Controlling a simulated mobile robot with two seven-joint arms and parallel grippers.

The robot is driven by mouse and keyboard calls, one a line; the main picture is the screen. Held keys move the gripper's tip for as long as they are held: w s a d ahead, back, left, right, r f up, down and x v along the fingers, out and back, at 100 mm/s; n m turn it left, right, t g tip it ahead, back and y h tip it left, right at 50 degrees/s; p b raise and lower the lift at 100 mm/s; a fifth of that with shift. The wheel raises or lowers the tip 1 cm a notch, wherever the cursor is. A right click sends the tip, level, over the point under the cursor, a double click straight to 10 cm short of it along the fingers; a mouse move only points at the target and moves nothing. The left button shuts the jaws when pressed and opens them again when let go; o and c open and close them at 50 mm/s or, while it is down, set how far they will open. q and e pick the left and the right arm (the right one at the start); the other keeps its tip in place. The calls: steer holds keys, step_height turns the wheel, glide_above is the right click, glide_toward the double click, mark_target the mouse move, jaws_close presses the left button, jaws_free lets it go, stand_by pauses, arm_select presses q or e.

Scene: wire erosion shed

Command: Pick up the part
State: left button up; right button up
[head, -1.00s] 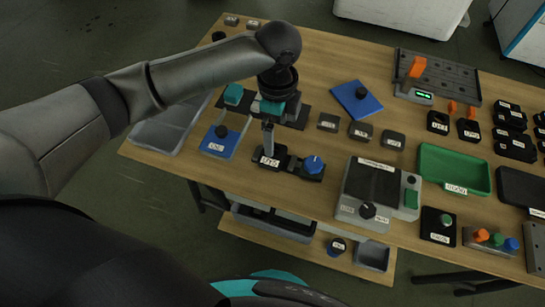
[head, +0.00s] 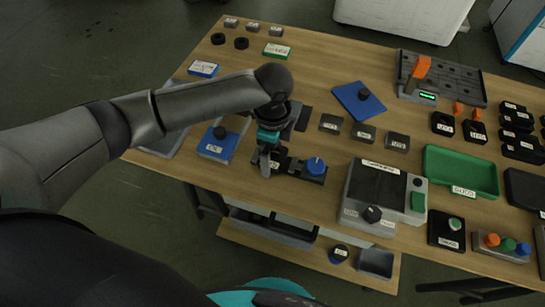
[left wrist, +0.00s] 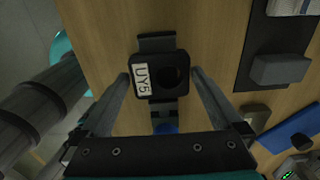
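A black square part (left wrist: 160,76) with a round dark hole and a white label, seemingly "UY5", sits in a black holder in the left wrist view. In the head view the holder (head: 294,167) with its blue knob (head: 316,165) lies near the table's front edge; my gripper mostly hides the part there. My left gripper (left wrist: 160,75) is open, with one finger on each side of the part and a visible gap to it. In the head view the left gripper (head: 266,163) points down over the part. My right gripper is not in view.
A grey control box (head: 362,204) stands to the right. Small grey blocks (head: 331,123) and a blue plate (head: 357,100) lie behind. Bare wood (head: 310,70) shows at the back.

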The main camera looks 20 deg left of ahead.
arm_select(q)
steer(key=shift+w+r, duration=0.1)
jaws_close()
stand_by(0.5)
